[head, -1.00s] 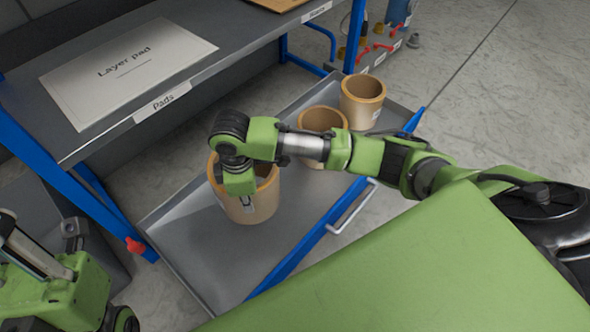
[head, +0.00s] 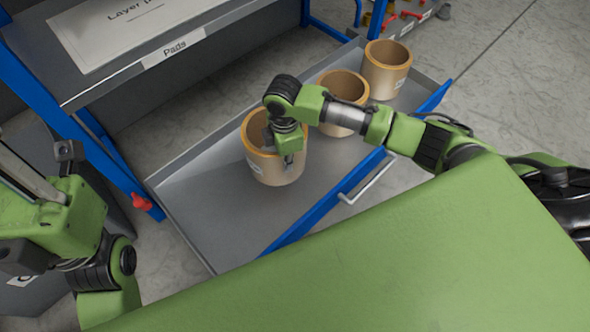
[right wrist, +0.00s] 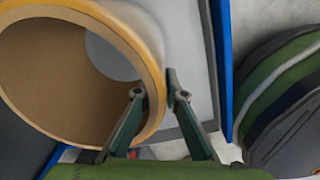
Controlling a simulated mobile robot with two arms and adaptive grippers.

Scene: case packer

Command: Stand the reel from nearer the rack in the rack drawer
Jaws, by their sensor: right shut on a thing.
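A tan cardboard reel (head: 262,172) is upright in the grey rack drawer (head: 215,222), the nearest of three reels in the head view. I cannot tell whether its base rests on the drawer floor. My right gripper (head: 287,160) is shut on its wall. In the right wrist view, the gripper (right wrist: 158,88) has one finger inside the reel (right wrist: 70,75) and one outside. A middle reel (head: 335,122) and a far reel (head: 388,78) stand further along the drawer. My left arm shows at the left, but its fingers are out of view.
The rack's shelf (head: 200,50) with a layer pad (head: 110,35) overhangs behind the drawer. The drawer's blue front edge (head: 330,205) has a metal handle (head: 372,182). A blue rack post (head: 70,130) stands at the left. The drawer's near-left floor is clear.

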